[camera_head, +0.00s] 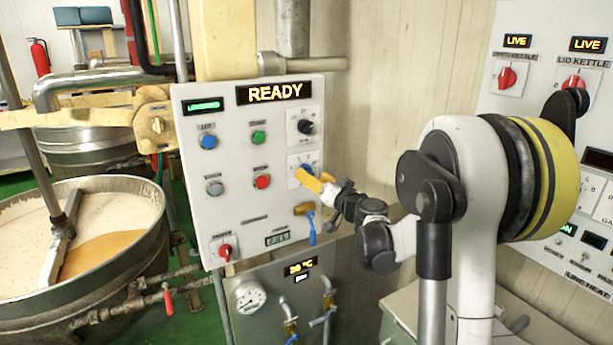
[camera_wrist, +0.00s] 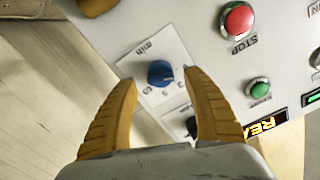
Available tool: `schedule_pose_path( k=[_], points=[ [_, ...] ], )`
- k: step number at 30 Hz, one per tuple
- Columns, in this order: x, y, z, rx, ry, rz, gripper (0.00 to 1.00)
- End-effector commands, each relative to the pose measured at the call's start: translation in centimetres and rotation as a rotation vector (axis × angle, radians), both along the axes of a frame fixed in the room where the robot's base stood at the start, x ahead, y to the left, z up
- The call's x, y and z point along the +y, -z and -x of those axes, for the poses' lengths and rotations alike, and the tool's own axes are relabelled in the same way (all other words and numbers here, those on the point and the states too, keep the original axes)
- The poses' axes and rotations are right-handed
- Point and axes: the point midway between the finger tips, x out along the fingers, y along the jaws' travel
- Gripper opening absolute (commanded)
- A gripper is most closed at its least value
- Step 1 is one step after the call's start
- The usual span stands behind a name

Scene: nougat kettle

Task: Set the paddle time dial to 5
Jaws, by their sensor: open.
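A dial with a blue knob (camera_wrist: 160,73) sits on a white plate marked "min" on the control panel. In the wrist view it shows between the two yellow fingertips, upside down. My gripper (camera_wrist: 160,80) is open with nothing held. Whether the fingertips reach beside the knob or stop short of it, I cannot tell. In the head view my gripper (camera_head: 300,172) is at the panel's right side, and a yellow finger partly covers the blue knob (camera_head: 308,167). The knob's exact pointer setting is too small to read.
A black knob (camera_head: 306,127) is above the dial. A red stop button (camera_head: 262,181) and a green button (camera_head: 258,138) lie to its left. An orange valve with a blue lever (camera_head: 312,236) is close below. The display (camera_head: 274,93) reads READY. An open kettle (camera_head: 150,235) stands left.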

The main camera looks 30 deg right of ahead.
Motion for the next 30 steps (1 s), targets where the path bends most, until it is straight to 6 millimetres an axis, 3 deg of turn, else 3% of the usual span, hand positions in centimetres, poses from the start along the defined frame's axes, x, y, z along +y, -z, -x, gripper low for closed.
schedule_pose_path(
  k=[6, 17, 22, 30],
  points=[
    [0.1, 0.0, -2.7, 0.001, -0.001, 0.000, 0.59],
    [0.1, 0.0, -3.2, 0.000, 0.000, 0.000, 0.57],
    [0.2, 0.0, -3.2, 0.001, 0.000, 0.000, 0.05],
    [0.1, 0.0, -3.2, 0.001, 0.000, -0.015, 0.03]
  ],
)
